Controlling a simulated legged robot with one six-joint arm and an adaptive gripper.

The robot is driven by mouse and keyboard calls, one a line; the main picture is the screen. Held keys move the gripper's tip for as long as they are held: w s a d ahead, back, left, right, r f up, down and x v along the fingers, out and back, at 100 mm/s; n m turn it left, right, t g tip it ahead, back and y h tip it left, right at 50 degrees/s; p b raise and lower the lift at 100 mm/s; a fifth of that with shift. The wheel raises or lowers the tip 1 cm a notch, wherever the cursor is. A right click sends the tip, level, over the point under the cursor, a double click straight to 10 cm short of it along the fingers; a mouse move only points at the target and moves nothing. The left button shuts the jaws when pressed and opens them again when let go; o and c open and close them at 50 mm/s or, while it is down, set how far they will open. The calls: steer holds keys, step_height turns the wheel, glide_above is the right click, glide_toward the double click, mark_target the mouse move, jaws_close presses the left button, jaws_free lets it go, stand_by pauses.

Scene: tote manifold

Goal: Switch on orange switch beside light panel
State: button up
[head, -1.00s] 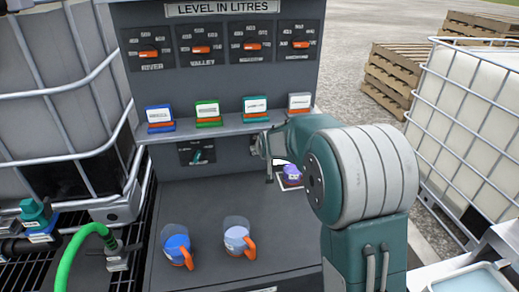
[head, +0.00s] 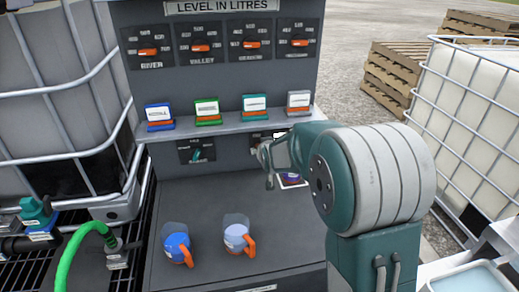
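My gripper (head: 268,172) is in front of the lower back panel of the grey station, right of centre, with a finger pointing down. It is small and seen from behind, so I cannot tell whether it is open or shut. Behind it, a dark plate (head: 256,138) with a small white patch (head: 280,134) shows on the panel under the shelf. I cannot tell whether this is the light panel. No orange switch shows clearly there; my gripper and arm cover much of that spot. A teal lever (head: 197,153) sits on another dark plate to the left.
A purple item (head: 293,178) sits partly behind my arm. Several coloured card holders line the shelf (head: 225,126). Dials with orange pointers (head: 251,43) are above.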

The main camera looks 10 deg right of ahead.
steer(key=shift+s+f+t, duration=1.35)
steer(key=shift+f+t, duration=1.5)
steer(key=shift+t, duration=0.15)
steer(key=w, duration=1)
steer(key=shift+w+d, duration=0.15)
steer(key=shift+w, duration=0.25)
jaws_close()
